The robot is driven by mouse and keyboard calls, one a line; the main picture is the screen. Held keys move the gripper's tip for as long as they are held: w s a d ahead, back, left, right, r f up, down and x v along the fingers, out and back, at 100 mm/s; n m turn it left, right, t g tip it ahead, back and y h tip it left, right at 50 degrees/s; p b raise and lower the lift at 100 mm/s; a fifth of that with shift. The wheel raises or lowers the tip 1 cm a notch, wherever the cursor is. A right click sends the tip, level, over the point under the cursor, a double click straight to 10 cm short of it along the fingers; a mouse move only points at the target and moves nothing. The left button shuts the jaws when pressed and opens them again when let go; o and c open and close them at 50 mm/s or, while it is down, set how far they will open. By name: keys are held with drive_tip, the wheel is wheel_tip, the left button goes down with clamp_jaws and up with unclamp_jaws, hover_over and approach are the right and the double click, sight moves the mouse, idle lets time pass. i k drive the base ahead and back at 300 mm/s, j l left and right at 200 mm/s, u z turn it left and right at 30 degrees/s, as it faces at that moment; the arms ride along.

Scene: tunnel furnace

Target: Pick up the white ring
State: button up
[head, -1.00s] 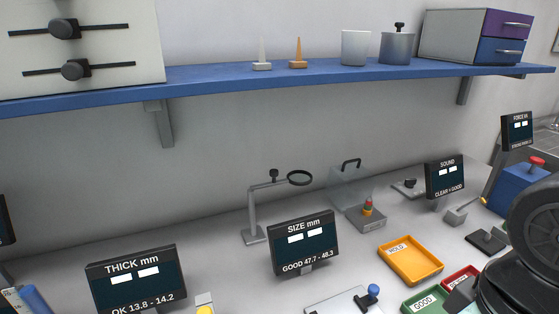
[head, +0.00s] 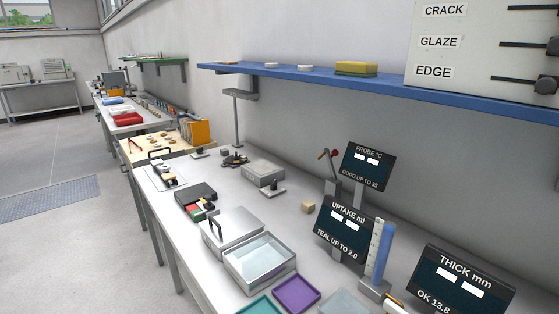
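Two small flat white round pieces lie on the blue shelf (head: 330,80) in the head view. One white piece (head: 271,65) is nearer the shelf's left end and the other white piece (head: 305,68) is a little to its right. They are seen almost edge-on and small, so I cannot tell which is a ring with a hole. A flat tan piece (head: 228,62) lies further left on the same shelf. My gripper is not in view.
A yellow block (head: 356,69) sits right of the white pieces. Below, the bench holds a clear water tray (head: 260,262), a purple tray (head: 296,294), a blue cylinder (head: 383,250) and display screens (head: 343,229). Open floor (head: 70,250) lies to the left.

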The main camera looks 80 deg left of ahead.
sight(165, 169)
drive_tip(key=u, duration=0.45)
drive_tip(key=j+u, duration=0.1)
drive_tip(key=u, duration=1.3)
drive_tip(key=i+u, duration=0.1)
drive_tip(key=u, duration=1.35)
drive_tip(key=i+j, duration=0.35)
drive_tip(key=i, duration=0.15)
drive_tip(key=i+j, duration=0.35)
drive_tip(key=i, duration=0.2)
drive_tip(key=i+j, duration=0.3)
drive_tip(key=i, duration=0.2)
drive_tip(key=i+j+z, duration=0.25)
drive_tip(key=i+j, duration=1.1)
drive_tip(key=i, duration=0.15)
drive_tip(key=i+j+z, duration=0.1)
drive_tip(key=z, duration=0.85)
